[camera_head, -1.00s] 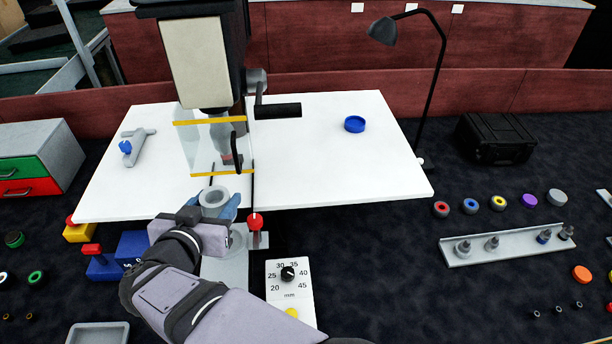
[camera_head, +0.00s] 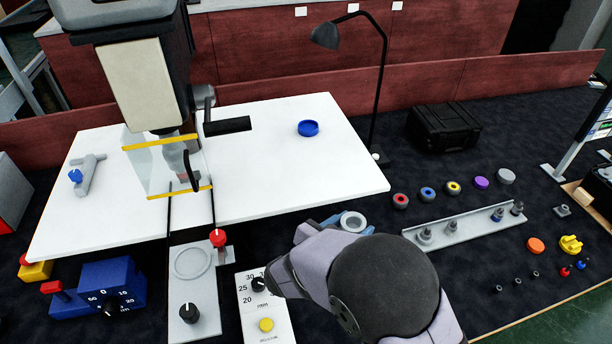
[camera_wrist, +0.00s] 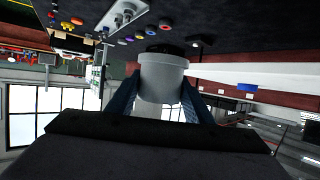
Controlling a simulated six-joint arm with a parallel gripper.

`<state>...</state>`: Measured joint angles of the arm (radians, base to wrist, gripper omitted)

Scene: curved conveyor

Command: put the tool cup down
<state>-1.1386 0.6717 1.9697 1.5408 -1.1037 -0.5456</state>
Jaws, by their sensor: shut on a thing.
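The tool cup (camera_head: 353,222) is a light grey, round, open-topped cup. My gripper (camera_head: 345,224) is shut on it, just off the front right part of the white table. In the wrist view the cup (camera_wrist: 163,78) sits between the two blue fingers of my gripper (camera_wrist: 163,95). The picture there is turned, so the cup's tilt is hard to tell. My arm hides part of the cup and of the fingers in the head view.
A grey plate with a ring mark (camera_head: 192,263) lies at the table's front. A grey rack (camera_head: 465,232) holding several tools stands right of my gripper. Coloured round caps (camera_head: 454,188) lie behind it. A blue dish (camera_head: 308,128) is on the white table (camera_head: 290,180).

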